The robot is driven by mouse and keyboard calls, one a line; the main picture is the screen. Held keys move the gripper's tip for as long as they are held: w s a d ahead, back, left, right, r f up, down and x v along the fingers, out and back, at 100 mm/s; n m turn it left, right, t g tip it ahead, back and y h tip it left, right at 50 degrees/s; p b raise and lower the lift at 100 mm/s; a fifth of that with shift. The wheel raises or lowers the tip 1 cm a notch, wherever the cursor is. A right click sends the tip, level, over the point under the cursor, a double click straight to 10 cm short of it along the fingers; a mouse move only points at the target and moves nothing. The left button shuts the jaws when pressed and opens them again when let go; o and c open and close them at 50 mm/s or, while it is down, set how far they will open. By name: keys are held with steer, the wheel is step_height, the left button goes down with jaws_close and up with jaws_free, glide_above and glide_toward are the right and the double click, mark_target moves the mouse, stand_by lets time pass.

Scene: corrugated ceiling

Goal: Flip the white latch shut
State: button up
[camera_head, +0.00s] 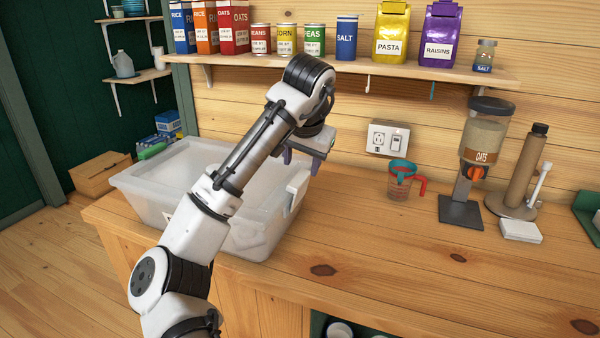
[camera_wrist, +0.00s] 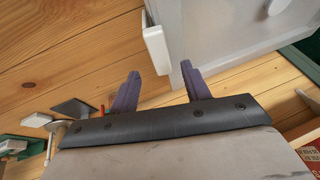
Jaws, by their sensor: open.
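The white latch (camera_head: 298,184) is on the right-hand end of the translucent lidded bin (camera_head: 262,236) on the counter. In the wrist view the latch (camera_wrist: 156,45) is a pale block at the edge of the bin (camera_wrist: 215,32), and it seems to stand out from the wall; its exact angle is unclear. My gripper (camera_head: 302,162) is above the bin's right end, just over the latch. In the wrist view my gripper (camera_wrist: 160,68) has its purple fingers apart with nothing between them. The latch lies just beyond the fingertips. My arm hides part of the lid and bin front.
A measuring cup (camera_head: 402,184), an oats dispenser (camera_head: 484,145) and a paper-roll stand (camera_head: 520,175) stand to the right. A shelf (camera_head: 350,64) with cans and bags runs above. The counter (camera_head: 385,250) right of the bin is clear.

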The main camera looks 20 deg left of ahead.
mark_target(294, 178)
steer(key=shift+x, duration=2.55)
steer(key=c, duration=1)
steer(key=h+p, duration=0.1)
steer(key=a+p, duration=0.1)
steer(key=p, duration=0.1)
steer(key=shift+a+r+h, duration=0.1)
steer(key=shift+r+h, duration=0.15)
steer(key=shift+h, duration=0.15)
steer(key=shift+a+f+n+h+p, duration=0.25)
steer(key=shift+a+n+h+p, duration=0.1)
steer(key=shift+h, duration=0.15)
steer(key=o, duration=1)
steer(key=shift+r, duration=0.1)
steer(key=b+v, duration=0.1)
steer(key=v, duration=1.2)
steer(key=shift+r, duration=0.3)
